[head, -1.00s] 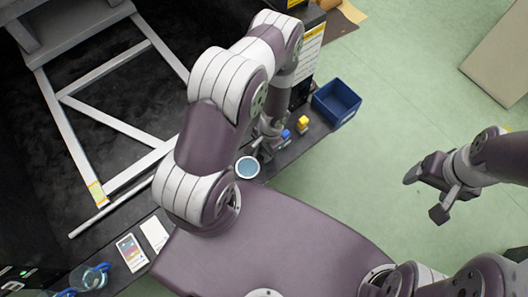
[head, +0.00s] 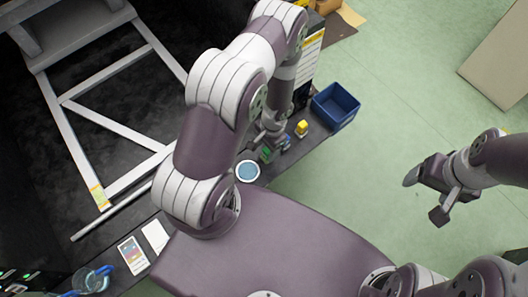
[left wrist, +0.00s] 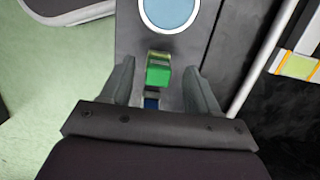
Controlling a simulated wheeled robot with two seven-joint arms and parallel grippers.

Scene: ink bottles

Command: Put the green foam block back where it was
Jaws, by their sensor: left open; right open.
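The green foam block (head: 266,153) stands on the dark bench near a round blue-topped dish in the head view. In the left wrist view the block (left wrist: 159,74) lies between the two grey fingers of my left gripper (left wrist: 159,88), with a visible gap on each side. My left gripper (head: 273,142) is open and points down at the block; it partly hides the block in the head view. My right gripper (head: 426,196) is open and empty, over the green floor at the right.
The round dish (head: 247,171) is close to the block. A small blue thing (head: 287,143) is beside my left gripper, and a yellow block (head: 302,128) lies farther along. A blue bin (head: 335,106) stands at the bench end. Cards (head: 132,255) lie at lower left.

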